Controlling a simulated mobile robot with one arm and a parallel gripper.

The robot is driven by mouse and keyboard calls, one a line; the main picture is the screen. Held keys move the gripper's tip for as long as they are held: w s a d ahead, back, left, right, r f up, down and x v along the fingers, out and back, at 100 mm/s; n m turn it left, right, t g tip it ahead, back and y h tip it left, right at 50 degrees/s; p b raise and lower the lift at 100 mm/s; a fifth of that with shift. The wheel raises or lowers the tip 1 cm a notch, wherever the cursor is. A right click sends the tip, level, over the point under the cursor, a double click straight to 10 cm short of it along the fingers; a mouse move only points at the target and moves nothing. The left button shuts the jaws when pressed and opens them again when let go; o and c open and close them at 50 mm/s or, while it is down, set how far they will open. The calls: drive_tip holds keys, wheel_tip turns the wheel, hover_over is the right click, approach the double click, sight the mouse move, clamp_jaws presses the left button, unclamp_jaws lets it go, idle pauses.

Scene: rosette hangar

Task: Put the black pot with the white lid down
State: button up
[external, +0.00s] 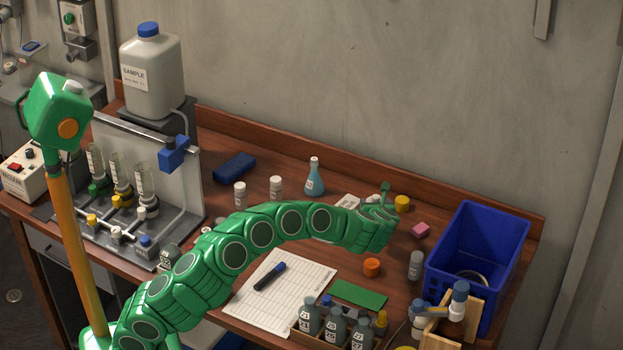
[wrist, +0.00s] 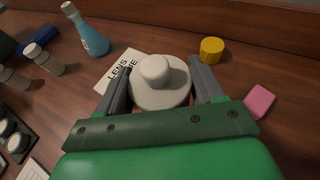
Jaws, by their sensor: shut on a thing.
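The white lid of the pot (wrist: 160,88), with a round knob on top, fills the space between the fingers of my gripper (wrist: 162,70) in the wrist view. My gripper is shut on the pot, with a dark finger on each side. The black body is hidden under the lid. I cannot tell whether the pot touches the table.
A lens tissue packet (wrist: 121,68) lies left of the lid, with a blue flask (wrist: 92,38) beyond. A yellow cap (wrist: 211,49) and a pink block (wrist: 259,101) are to the right. A blue crate (external: 480,225) stands at the table's right. Bare wood surrounds the small things.

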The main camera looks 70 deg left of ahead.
drive_tip(key=shift+w+a+f, duration=0.3)
drive_tip(key=shift+w+f, duration=0.05)
drive_tip(key=shift+f, duration=0.1)
drive_tip(key=shift+w+a+f, duration=0.15)
drive_tip(key=shift+w+f, duration=0.45)
drive_tip(key=shift+f, duration=0.25)
drive_tip(key=shift+w+a+f, duration=0.3)
drive_tip(key=shift+w+f, duration=0.15)
drive_tip(key=shift+f, duration=0.1)
drive_tip(key=shift+w+f, duration=0.1)
drive_tip(key=shift+w+f, duration=0.1)
drive_tip(key=shift+f, duration=0.1)
drive_tip(key=shift+w+f, duration=0.1)
drive_tip(key=shift+f, duration=1.5)
drive_tip(key=shift+f, duration=0.1)
drive_tip(key=o, duration=1.1)
drive_tip(key=shift+c, duration=0.2)
